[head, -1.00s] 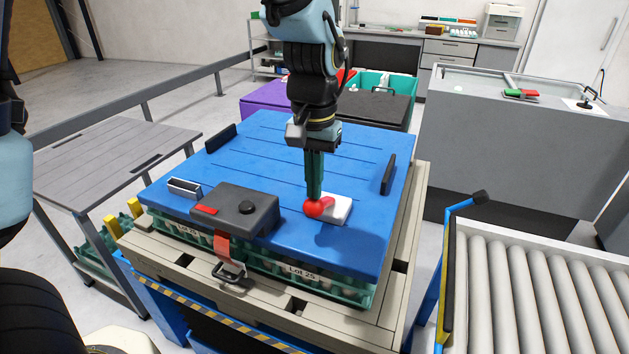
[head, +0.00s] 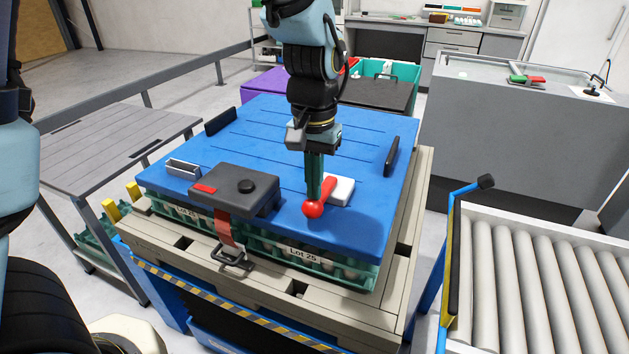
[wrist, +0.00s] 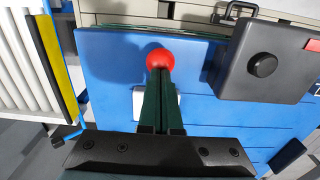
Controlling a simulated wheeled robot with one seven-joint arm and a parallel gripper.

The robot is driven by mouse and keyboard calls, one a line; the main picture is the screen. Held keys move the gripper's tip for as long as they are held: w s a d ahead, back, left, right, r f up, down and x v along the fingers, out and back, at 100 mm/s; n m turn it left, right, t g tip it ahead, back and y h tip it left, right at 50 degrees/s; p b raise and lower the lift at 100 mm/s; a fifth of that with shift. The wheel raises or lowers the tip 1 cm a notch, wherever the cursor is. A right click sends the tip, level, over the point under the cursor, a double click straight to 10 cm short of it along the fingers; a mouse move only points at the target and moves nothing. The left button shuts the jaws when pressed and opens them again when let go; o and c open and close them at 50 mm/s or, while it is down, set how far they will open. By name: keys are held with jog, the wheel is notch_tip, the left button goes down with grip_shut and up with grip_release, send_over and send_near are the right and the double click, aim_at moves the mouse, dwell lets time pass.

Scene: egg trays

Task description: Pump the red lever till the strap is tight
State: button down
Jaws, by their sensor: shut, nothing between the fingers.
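The red lever (head: 313,209) stands on a small white base (head: 342,190) on the blue lid (head: 270,140). Its ball end points toward the lid's front edge. My gripper (head: 313,197) is shut and empty, pointing down, its dark green fingertips at the ball, seemingly touching it. In the wrist view the red ball (wrist: 160,60) shows just beyond the fingertips, and the fingers hide most of the lever arm. The red strap (head: 224,231) runs from a dark grey box (head: 250,184) down over the front edge to a metal hook (head: 232,258). I cannot tell its tightness.
Green egg trays labelled Lot 25 (head: 304,254) sit under the lid on a beige pallet (head: 320,305). A roller conveyor (head: 540,275) is at right, a grey slatted table (head: 110,155) at left. Black handles (head: 391,156) rise from the lid.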

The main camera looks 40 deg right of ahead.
jog(key=shift+w+d+r+p, duration=0.1)
jog(key=shift+d+r+p, duration=0.05)
jog(key=shift+r+p, duration=0.75)
jog(key=shift+w+d+r+p, duration=0.1)
jog(key=shift+r+p, duration=0.65)
jog(key=shift+r, duration=0.3)
jog(key=shift+w+d+r+p, duration=0.1)
jog(key=shift+d+r+p, duration=0.05)
jog(key=shift+r+p, duration=0.75)
jog(key=shift+s+a+f+b, duration=0.2)
jog(key=shift+f+b, duration=0.75)
jog(key=shift+f, duration=0.45)
jog(key=shift+s+a+f+b, duration=0.1)
jog(key=shift+a+f+b, duration=0.1)
jog(key=shift+f+b, duration=1)
jog(key=r+p, duration=0.5)
jog(key=shift+w+d+r, duration=0.15)
jog(key=shift+w+d, duration=0.15)
jog(key=shift+d, duration=0.1)
